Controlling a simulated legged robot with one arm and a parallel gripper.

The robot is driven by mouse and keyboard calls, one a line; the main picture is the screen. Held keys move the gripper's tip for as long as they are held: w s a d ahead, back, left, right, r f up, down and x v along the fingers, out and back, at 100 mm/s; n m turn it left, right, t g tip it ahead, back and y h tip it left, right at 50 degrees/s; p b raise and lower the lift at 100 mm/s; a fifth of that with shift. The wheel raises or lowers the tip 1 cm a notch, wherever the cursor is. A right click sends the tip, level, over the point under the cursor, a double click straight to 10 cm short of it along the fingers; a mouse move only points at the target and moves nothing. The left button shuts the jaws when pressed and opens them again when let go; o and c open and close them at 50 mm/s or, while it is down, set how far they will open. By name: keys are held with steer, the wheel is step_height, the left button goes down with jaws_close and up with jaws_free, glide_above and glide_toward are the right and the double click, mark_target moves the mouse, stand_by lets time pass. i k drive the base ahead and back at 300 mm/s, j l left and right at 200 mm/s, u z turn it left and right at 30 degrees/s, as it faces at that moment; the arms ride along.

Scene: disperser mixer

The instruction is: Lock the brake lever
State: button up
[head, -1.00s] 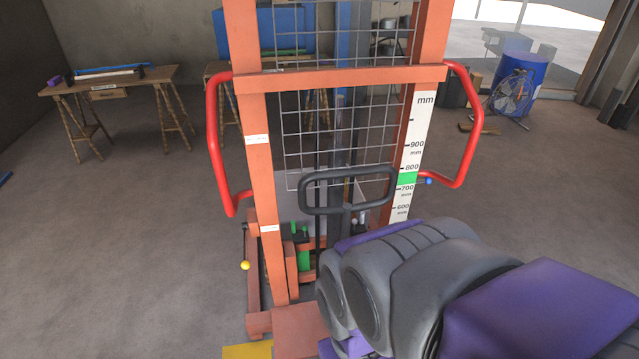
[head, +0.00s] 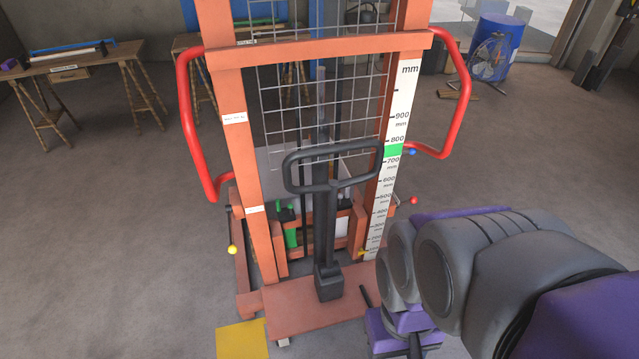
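An orange stacker-like lift frame stands ahead with a black handle (head: 333,170) in its middle. Small ball-ended levers show on it: a yellow knob (head: 232,249) low on the left, a red knob (head: 413,201) low on the right, and a blue knob (head: 411,152) above it by the scale. No label shows which one is the brake lever. My gripper (head: 390,321) is low at the right of the orange base, pointing away and down. Its dark fingers seem spread apart, with nothing seen between them. My forearm hides part of the floor at right.
The orange base plate (head: 310,307) and a yellow floor patch (head: 243,339) lie in front. Red side handles (head: 190,130) stick out on both sides. A wooden table (head: 75,70) stands back left, a blue barrel (head: 497,45) back right. Open floor lies left.

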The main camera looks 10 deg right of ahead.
mark_target(413, 200)
steer(key=i+l, duration=0.15)
steer(key=l, duration=0.3)
steer(key=i+l+u, duration=0.1)
steer(key=l, duration=0.35)
steer(key=i+l, duration=0.2)
steer(key=l, duration=0.3)
steer(key=i+l+u, duration=0.1)
steer(key=l, duration=0.35)
steer(key=i+l, duration=0.2)
steer(key=l, duration=0.3)
steer(key=i+l+u, duration=0.1)
steer(key=l, duration=0.35)
steer(key=i+l, duration=0.1)
steer(key=l, duration=0.4)
